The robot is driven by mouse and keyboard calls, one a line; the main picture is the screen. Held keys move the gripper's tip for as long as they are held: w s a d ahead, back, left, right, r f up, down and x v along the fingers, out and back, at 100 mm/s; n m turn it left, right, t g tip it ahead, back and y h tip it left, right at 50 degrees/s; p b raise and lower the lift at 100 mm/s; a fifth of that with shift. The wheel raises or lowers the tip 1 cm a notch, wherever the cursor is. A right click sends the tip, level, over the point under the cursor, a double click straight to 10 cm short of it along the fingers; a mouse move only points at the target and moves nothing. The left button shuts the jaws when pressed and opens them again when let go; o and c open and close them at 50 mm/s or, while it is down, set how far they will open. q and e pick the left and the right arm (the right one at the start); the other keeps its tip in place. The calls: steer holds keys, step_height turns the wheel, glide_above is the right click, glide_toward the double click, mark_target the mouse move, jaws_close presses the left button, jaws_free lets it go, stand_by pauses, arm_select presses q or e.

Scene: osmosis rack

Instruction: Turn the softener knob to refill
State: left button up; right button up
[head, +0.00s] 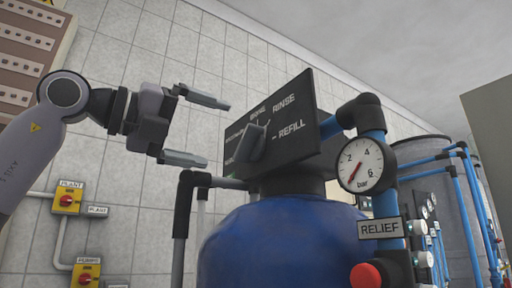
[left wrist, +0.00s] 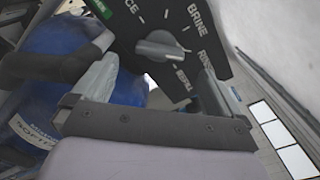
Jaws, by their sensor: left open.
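The softener knob (head: 252,142) is a grey lever on a black dial panel (head: 318,155) atop a blue tank (head: 285,245). The panel carries the words BRINE, RINSE and REFILL around the knob; other labels are partly hidden or hard to read. My left gripper (head: 208,130) is open and empty, just left of the panel, its fingers apart from the knob. In the left wrist view the knob (left wrist: 160,46) shows ahead, between and beyond the two fingers (left wrist: 152,85). Its tip there points toward the side between RINSE and REFILL. My right gripper is not in view.
A pressure gauge (head: 361,165), blue pipes with black elbows, a RELIEF label (head: 380,228) and a red knob (head: 366,275) stand right of the panel. A grey pipe (head: 182,215) rises left of the tank. Yellow switch boxes (head: 67,201) are on the tiled wall.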

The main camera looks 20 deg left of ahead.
mark_target(249, 144)
arm_select(q)
steer(key=p+x, duration=0.1)
steer(key=x, duration=0.6)
steer(key=c, duration=0.9)
